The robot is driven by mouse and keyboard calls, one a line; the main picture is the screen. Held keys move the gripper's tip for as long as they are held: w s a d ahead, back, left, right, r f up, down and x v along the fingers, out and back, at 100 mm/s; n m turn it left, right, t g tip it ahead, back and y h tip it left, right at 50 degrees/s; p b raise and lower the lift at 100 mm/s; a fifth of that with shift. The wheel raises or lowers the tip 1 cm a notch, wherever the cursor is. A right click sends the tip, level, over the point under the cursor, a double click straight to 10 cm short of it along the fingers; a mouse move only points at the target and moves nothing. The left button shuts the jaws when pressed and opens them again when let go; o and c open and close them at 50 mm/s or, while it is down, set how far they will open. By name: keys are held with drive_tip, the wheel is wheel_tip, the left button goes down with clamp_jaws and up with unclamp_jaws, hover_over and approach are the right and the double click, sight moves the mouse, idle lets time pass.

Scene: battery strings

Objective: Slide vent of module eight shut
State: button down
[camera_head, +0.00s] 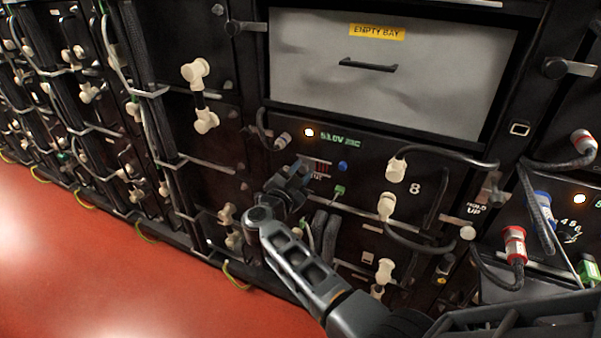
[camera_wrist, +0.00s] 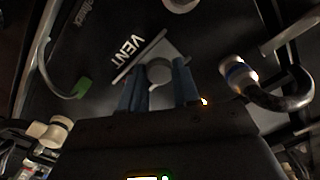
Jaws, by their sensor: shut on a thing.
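Module eight (camera_head: 415,188) is the dark unit below the empty bay, with a lit display (camera_head: 340,140) and a white 8. Its vent (camera_head: 321,166) shows a strip of red slots just right of my gripper (camera_head: 300,170). In the wrist view, the white VENT label (camera_wrist: 128,47) stands beside a grey vent slide with a round knob (camera_wrist: 159,72). My gripper (camera_wrist: 160,88) has its two blue-grey fingers on either side of this knob, shut on it. The fingers partly hide the slide, and I cannot tell exactly how far it stands along its track.
A blue button (camera_head: 343,166) and a green plug (camera_head: 339,191) sit right of the vent. White connectors (camera_head: 396,170) and black cables lie further right. A grey empty-bay panel (camera_head: 390,95) is above. Open red floor (camera_head: 110,260) lies to the left.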

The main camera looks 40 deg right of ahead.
sight(323, 167)
drive_tip(key=shift+s, duration=0.1)
drive_tip(key=s+p, duration=0.1)
drive_tip(key=s+d+p, duration=0.1)
drive_tip(key=s+p, duration=0.1)
drive_tip(key=shift+s+d+r, duration=0.1)
drive_tip(key=shift+s+r, duration=0.05)
drive_tip(key=shift+s+d+f, duration=0.15)
drive_tip(key=shift+s+f, duration=0.1)
drive_tip(key=shift+s, duration=0.15)
drive_tip(key=c, duration=0.8)
unclamp_jaws()
drive_tip(key=v, duration=0.7)
drive_tip(key=shift+a+p, duration=0.3)
drive_tip(key=shift+a, duration=0.05)
drive_tip(key=shift+s+r, duration=0.1)
